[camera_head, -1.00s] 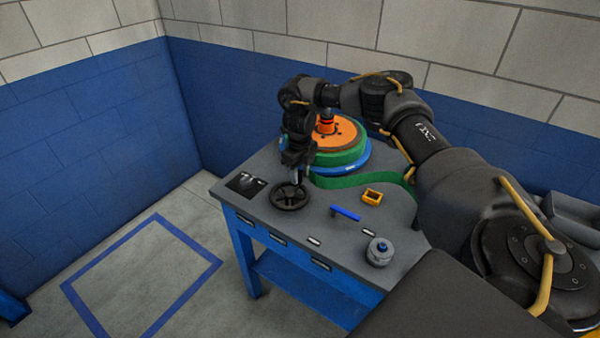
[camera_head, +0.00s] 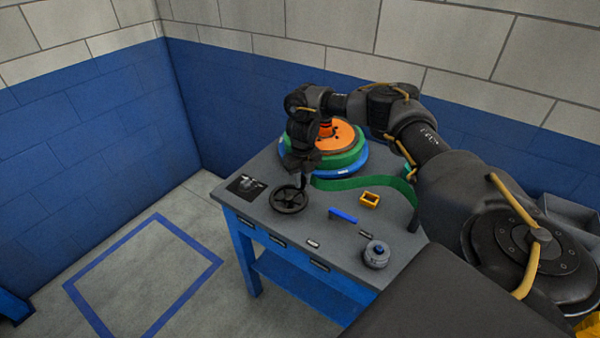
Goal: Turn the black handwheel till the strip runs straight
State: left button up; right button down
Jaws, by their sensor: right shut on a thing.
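The black handwheel (camera_head: 289,207) lies flat near the left front of the grey table top. My right gripper (camera_head: 303,184) points down at the wheel's far right rim and is shut on it; the exact grip is small and dark. The green strip (camera_head: 352,183) leaves the round stack and runs right along the table top. My left gripper is not in view.
A stack of orange, green and blue discs (camera_head: 350,145) stands behind the wheel. A yellow block (camera_head: 369,199), a blue bar (camera_head: 343,215) and a round grey knob (camera_head: 377,254) are on the table (camera_head: 330,258). A dark picture panel (camera_head: 245,187) is left of the wheel.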

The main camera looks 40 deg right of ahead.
aim_at(306, 196)
jog(key=s+m+p, duration=0.2)
jog(key=m, duration=0.1)
jog(key=shift+s+a+r+m+p, duration=0.1)
jog(key=shift+a+r+m+p, duration=0.05)
jog(key=shift+m+p, duration=0.2)
jog(key=shift+s+a+m+p, duration=0.3)
jog(key=shift+m+p, duration=0.35)
jog(key=shift+m, duration=0.15)
jog(key=shift+s+a+m+p, duration=0.15)
jog(key=shift+s+m+p, duration=0.15)
jog(key=shift+m+p, duration=0.4)
jog(key=shift+f, duration=0.2)
jog(key=c, duration=1.3)
grip_release()
jog(key=shift+r, duration=0.1)
